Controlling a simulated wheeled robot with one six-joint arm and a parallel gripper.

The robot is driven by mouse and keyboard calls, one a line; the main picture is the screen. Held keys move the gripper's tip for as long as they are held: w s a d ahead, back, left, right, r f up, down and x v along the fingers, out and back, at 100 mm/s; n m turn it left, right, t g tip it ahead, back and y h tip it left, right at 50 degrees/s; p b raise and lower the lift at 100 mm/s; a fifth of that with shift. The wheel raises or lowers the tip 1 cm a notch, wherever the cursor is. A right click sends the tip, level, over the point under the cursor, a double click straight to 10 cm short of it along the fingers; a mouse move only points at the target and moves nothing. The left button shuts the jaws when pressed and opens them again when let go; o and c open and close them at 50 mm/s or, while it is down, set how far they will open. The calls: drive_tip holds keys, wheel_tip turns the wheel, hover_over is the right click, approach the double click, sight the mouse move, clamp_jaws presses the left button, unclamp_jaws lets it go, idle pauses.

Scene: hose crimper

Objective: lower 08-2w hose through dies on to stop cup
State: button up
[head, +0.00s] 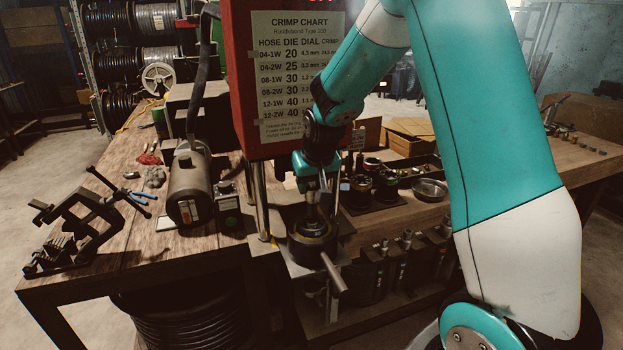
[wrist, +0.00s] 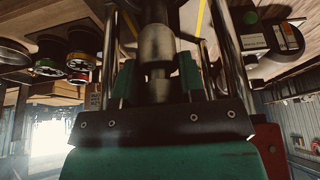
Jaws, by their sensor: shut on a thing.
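My gripper (head: 313,186) is above the crimper's round dark die ring (head: 312,241), under the red press head. It is shut on the hose (head: 311,213), a dark upright piece whose lower part meets the ring's opening. In the wrist view, the hose's metal fitting (wrist: 157,48) sits between the teal fingers. How far the hose reaches into the dies cannot be told. The stop cup cannot be made out.
The red crimper head (head: 245,100) carries a crimp chart. Bright posts (head: 261,200) stand beside the ring, and a lever (head: 334,272) sticks out in front. A grey cylinder (head: 190,185) stands left; die sets (head: 385,185) and a metal bowl (head: 430,189) sit right.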

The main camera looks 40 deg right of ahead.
sight(313, 210)
wheel_tip(313, 210, down, 8)
drive_tip(key=b, duration=0.5)
drive_tip(key=shift+s+a+f+b, duration=0.1)
drive_tip(key=shift+s+f+b, duration=0.25)
drive_tip(key=shift+f, duration=0.25)
drive_tip(key=o, duration=0.9)
drive_tip(key=shift+f, duration=0.1)
drive_tip(key=shift+o, duration=1)
drive_tip(key=shift+a+r, duration=0.1)
drive_tip(key=shift+r, duration=0.2)
drive_tip(key=b+v, duration=0.2)
drive_tip(key=v, duration=1.6)
drive_tip(key=shift+w+r+b, duration=0.2)
drive_tip(key=shift+w+b, duration=0.2)
